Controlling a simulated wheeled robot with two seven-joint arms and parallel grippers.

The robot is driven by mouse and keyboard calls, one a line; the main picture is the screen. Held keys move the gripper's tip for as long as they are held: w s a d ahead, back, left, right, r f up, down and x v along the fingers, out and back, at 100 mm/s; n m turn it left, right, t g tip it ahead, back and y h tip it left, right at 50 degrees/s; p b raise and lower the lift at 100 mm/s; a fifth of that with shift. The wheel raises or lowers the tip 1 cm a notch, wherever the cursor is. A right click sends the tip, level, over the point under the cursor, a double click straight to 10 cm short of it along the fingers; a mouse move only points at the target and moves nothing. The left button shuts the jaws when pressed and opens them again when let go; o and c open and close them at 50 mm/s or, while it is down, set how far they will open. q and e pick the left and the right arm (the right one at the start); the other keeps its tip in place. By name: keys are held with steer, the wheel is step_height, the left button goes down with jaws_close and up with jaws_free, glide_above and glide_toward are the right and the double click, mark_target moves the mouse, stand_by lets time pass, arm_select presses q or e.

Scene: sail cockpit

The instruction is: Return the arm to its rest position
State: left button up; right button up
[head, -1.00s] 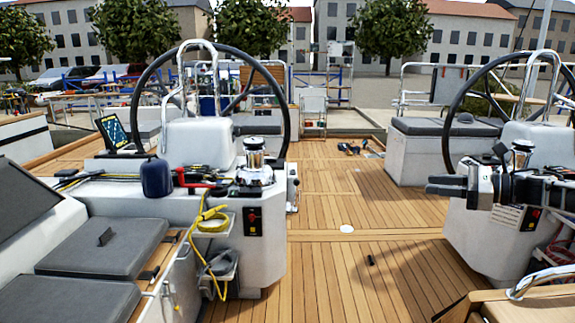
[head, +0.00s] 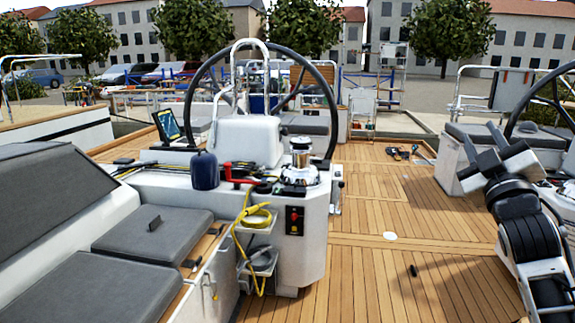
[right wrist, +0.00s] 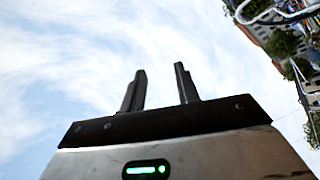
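My right arm comes in at the right edge of the head view, and its gripper (head: 481,132) points upward above the deck, in front of the right-hand grey seat. In the right wrist view the same gripper (right wrist: 160,76) has its two dark fingers apart, with only sky between them. It holds nothing. My left arm and left gripper are not in view.
A white helm console (head: 290,235) with a winch (head: 301,165), blue pouch (head: 204,171) and yellow rope (head: 257,219) stands at centre. A steering wheel (head: 332,105) rises behind it. Grey cushions (head: 150,245) lie left. The teak deck (head: 385,270) is mostly clear; a small black object (head: 413,270) lies there.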

steer(key=s+a+f+m+g+y, duration=0.1)
steer(key=s+a+f+g, duration=0.15)
steer(key=f, duration=0.85)
steer(key=s+a+f+g+y, duration=0.2)
steer(key=a+f, duration=0.2)
steer(key=f, duration=0.6)
steer(key=s+a+f+m+g+y, duration=0.1)
steer(key=s+a+f+g, duration=0.25)
steer(key=f, duration=0.75)
steer(key=s+a+f+m+g, duration=0.1)
steer(key=s+a+f, duration=0.2)
steer(key=s+f, duration=0.3)
steer(key=s+a+f+m+g+y, duration=0.1)
steer(key=s+a+f+g, duration=0.1)
steer(key=s+f, duration=0.4)
steer(key=s+a+f+m+g+y, duration=0.1)
steer(key=s+a+f+g, duration=0.1)
steer(key=s+a+f, duration=0.2)
steer(key=s+f, duration=0.2)
steer(key=s, duration=0.2)
steer(key=shift+s+a, duration=0.15)
steer(key=shift+a, duration=0.15)
